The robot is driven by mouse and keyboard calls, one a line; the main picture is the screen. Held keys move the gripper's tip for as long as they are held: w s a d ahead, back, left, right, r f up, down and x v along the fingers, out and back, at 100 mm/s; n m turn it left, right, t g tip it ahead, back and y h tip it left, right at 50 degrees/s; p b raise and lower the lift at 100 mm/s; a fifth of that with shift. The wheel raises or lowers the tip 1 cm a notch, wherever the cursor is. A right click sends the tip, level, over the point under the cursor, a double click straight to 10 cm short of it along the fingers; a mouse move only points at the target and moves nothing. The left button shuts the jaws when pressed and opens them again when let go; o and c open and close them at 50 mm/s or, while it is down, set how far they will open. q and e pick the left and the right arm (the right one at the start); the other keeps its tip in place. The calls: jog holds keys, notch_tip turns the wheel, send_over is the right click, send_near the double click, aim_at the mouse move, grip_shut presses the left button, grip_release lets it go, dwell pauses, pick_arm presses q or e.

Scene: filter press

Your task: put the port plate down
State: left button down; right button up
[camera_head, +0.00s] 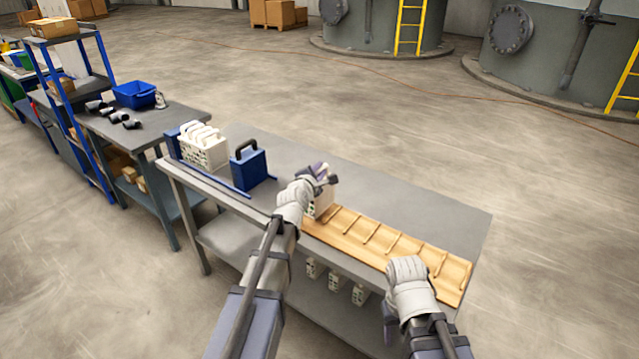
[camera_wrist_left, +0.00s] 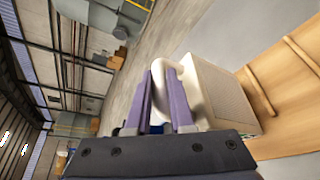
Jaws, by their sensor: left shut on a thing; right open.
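The port plate (camera_wrist_left: 220,92) is a white block with a loop handle (camera_wrist_left: 170,78). My left gripper (camera_wrist_left: 158,95) is shut on that handle in the left wrist view. In the head view the plate (camera_head: 321,206) is mostly hidden behind my left gripper (camera_head: 326,176), at the left end of a wooden rack (camera_head: 372,246) with several cross slats. I cannot tell whether the plate touches the rack. My right gripper (camera_head: 392,328) is open and low at the front edge of the table, right of the plate; its fingers are partly hidden.
The grey table (camera_head: 420,205) is clear behind the rack. At its left stand several white plates (camera_head: 203,148) and a blue block with a black handle (camera_head: 248,166). White plates (camera_head: 335,282) sit on the lower shelf. A blue bin (camera_head: 135,95) is on another table.

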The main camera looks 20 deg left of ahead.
pick_arm(q)
notch_tip(320, 180, down, 3)
jog(key=shift+f+b, duration=0.1)
jog(key=shift+b, duration=1.1)
jog(key=c, duration=1.2)
grip_release()
jog(key=shift+f, duration=0.1)
jog(key=shift+c, duration=0.2)
jog(key=o, duration=0.5)
jog(key=shift+c, duration=0.2)
